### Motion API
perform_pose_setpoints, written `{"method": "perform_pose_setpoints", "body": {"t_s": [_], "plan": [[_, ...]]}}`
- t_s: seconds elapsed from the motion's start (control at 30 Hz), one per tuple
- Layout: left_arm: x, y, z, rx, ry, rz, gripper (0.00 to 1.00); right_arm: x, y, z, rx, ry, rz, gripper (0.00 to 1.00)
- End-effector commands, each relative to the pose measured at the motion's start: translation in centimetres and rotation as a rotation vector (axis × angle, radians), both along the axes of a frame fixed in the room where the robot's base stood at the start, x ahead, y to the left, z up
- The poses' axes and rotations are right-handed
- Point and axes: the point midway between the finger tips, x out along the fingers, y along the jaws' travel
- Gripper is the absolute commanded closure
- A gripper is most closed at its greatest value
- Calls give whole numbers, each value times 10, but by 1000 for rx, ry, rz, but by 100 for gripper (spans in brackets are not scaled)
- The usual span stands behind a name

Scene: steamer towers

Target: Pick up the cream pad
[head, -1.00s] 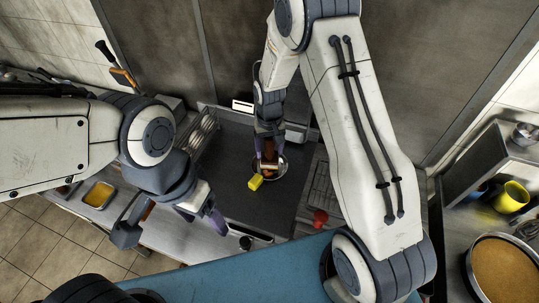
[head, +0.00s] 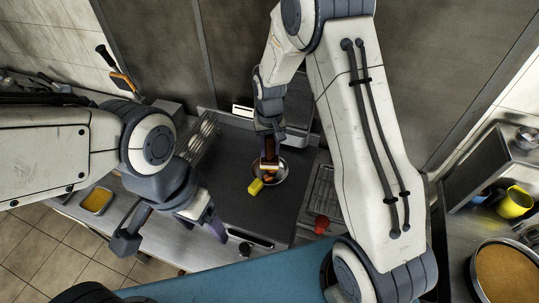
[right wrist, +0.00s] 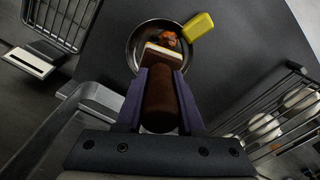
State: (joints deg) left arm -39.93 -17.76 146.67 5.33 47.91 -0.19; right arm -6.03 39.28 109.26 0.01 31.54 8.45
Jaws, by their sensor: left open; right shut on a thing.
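The cream pad (right wrist: 162,55) is a pale flat piece at the far end of a thick brown handle (right wrist: 160,98). My right gripper (right wrist: 161,82) has its purple fingers on both sides of this handle and is shut on it. In the head view the pad (head: 270,167) shows below my right gripper (head: 268,140), over the round metal pan (head: 285,174). I cannot tell whether the pad touches the pan. My left gripper (head: 213,222) is open and empty, off to the left near the counter's front, apart from the pad.
A yellow block (head: 255,187) is at the pan's left rim. Orange-red food (right wrist: 168,38) lies in the pan. A wire rack (head: 200,140) with pale round items stands left, a red round item (head: 321,224) right. Dark counter (head: 235,205) is clear in front.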

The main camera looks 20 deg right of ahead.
Motion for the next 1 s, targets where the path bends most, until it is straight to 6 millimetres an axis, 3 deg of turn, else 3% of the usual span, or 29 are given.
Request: {"method": "perform_pose_setpoints", "body": {"t_s": [0.07,0.5,0.7,1.0], "plan": [[0,0,-13,0,0,1,28,3,0,14,1,-12,0,100],[0,0,-45,0,1,7,28,-62,-70,70,0,-6,-5,100],[0,0,-49,0,1,6,28,-76,-84,83,0,-3,-1,100],[0,0,-49,0,1,6,28,-79,-86,86,0,-1,0,100]]}}
